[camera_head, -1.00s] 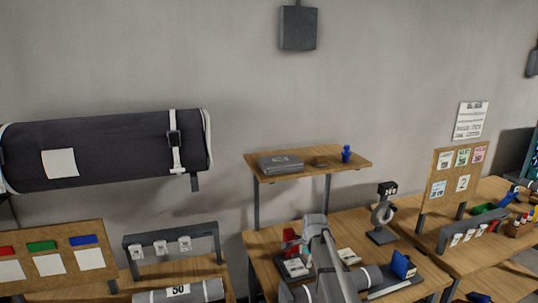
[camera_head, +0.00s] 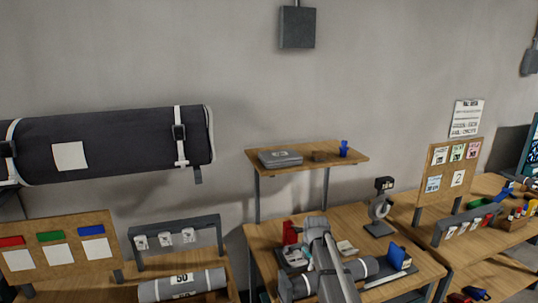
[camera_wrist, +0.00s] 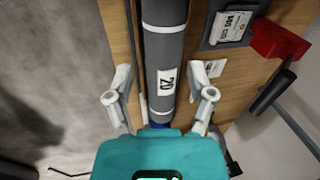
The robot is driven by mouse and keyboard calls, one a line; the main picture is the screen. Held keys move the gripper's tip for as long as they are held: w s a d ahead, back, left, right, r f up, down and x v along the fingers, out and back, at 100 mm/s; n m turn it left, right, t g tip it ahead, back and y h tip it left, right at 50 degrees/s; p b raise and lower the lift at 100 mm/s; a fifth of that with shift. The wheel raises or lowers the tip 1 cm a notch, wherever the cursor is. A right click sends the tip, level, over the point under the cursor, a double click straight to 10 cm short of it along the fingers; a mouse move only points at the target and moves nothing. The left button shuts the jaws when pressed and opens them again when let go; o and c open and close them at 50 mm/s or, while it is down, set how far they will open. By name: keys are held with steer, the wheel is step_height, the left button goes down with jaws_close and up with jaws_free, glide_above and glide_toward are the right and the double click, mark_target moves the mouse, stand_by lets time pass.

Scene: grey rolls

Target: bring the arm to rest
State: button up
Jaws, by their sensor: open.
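My gripper (camera_wrist: 162,85) is open, with its two pale fingers spread apart in the wrist view. A grey roll (camera_wrist: 165,45) with white bands and a label reading 20 runs between and beyond the fingers in that view. I cannot tell how far it is below them. In the head view my arm (camera_head: 328,265) reaches over the middle table and covers part of the grey roll (camera_head: 362,267) lying there. My fingers are hidden in that view.
The middle table (camera_head: 262,237) carries a red item (camera_head: 290,232), a blue item (camera_head: 397,256) and a stand (camera_head: 379,212). A small shelf (camera_head: 306,160) rises behind it. Another grey roll (camera_head: 182,285), labelled 50, lies at the left. A large dark roll (camera_head: 120,145) is on the wall.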

steer(key=s+d+f+n+g+b, duration=0.1)
steer(key=s+f+n+b, duration=0.2)
steer(key=s, duration=0.6)
steer(key=s+d+f+n+b, duration=0.1)
steer(key=s+f+n+b, duration=0.2)
steer(key=s+n, duration=0.3)
steer(key=s+d+f+n+g+b, duration=0.1)
steer(key=s+f+n+b, duration=0.2)
steer(key=s, duration=0.9)
steer(key=shift+f+n+g+h, duration=0.3)
steer(key=shift+f+n+h, duration=0.15)
steer(key=shift+n, duration=0.35)
